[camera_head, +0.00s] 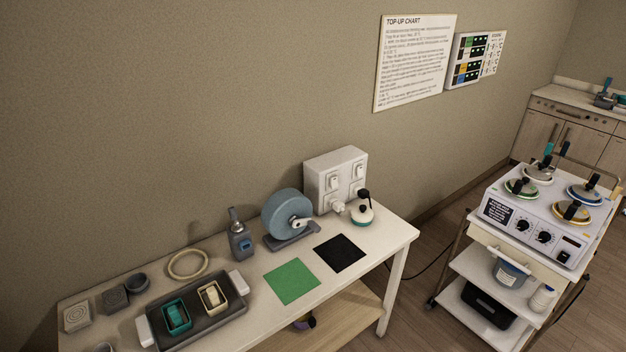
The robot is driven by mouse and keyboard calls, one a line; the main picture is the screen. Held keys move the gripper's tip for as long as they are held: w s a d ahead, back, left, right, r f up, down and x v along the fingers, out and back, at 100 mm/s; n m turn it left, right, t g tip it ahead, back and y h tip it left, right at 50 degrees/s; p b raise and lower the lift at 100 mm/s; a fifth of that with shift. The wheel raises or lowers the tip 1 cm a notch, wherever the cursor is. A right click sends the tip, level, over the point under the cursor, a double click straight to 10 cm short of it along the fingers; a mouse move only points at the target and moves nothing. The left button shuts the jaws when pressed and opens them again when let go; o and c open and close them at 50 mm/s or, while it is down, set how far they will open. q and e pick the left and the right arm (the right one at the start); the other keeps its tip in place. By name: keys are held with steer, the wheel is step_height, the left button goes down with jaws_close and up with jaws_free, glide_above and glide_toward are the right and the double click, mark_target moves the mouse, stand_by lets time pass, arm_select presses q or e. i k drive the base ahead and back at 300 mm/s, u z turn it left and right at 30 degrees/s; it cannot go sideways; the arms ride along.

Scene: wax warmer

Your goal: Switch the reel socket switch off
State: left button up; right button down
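A white socket box (320,187) stands at the back of the white table, against the wall. Its front carries two switches side by side, a left switch (333,183) and a right switch (358,171). Their on or off positions are too small to tell. A white plug (338,206) sits low on the left side of the box front. A blue-grey reel (283,211) stands on a dark base just left of the box. I cannot tell which switch serves the reel. Neither of my grippers is in view.
Green (292,281) and black (339,254) mats lie in front. A grey tray (222,322) holds small containers. A cart (510,262) bears a warmer with several pots.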

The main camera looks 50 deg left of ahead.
mark_target(334, 184)
steer(key=u, duration=0.9)
steer(key=i, duration=0.9)
steer(key=u, duration=1.05)
steer(key=i, duration=0.2)
steer(key=u, duration=0.15)
